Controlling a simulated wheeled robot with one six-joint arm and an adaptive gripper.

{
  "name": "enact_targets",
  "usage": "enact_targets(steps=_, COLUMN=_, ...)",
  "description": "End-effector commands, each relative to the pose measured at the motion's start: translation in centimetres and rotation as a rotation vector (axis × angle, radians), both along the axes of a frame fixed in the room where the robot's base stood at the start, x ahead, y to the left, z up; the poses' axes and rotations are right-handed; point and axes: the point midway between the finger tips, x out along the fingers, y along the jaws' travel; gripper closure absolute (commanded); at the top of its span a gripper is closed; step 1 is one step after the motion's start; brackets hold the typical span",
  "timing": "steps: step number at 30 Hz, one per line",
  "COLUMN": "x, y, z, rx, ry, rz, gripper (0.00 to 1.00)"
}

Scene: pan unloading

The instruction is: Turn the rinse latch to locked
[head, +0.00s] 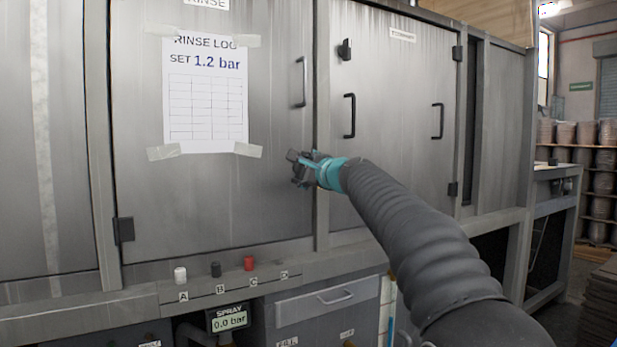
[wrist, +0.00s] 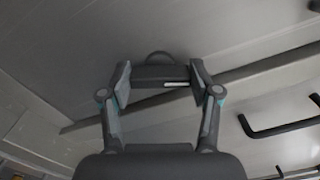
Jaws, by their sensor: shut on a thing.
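The rinse door (head: 270,130) is a grey steel panel with a taped RINSE LOG sheet (head: 205,110) and looks closed. My gripper (head: 303,166) is at the door's right edge, below its bar handle (head: 300,82). In the wrist view my gripper (wrist: 160,82) has its two fingers on either side of the rinse latch (wrist: 150,75), a dark bar with a white mark and a rounded hub behind it. The bar lies across between the fingertips, and the gripper is shut on it. In the head view the gripper mostly hides the latch, so its locked or unlocked position cannot be told.
A neighbouring door (head: 395,110) has two bar handles and a dark latch (head: 345,49) at its upper left. Below are white, black and red knobs (head: 249,263) and a spray display (head: 229,320) reading 0.0 bar. Shelves with stacked pots (head: 605,160) stand far right.

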Motion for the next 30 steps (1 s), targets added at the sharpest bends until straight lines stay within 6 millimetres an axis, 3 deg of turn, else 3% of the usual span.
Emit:
enact_targets(steps=15, x=0.04, y=-0.15, z=-0.09, rx=-0.285, ry=-0.196, rz=-0.004, gripper=0.72)
enact_targets(steps=30, x=0.03, y=-0.12, z=0.00, rx=-0.343, ry=-0.234, rz=-0.004, gripper=0.72)
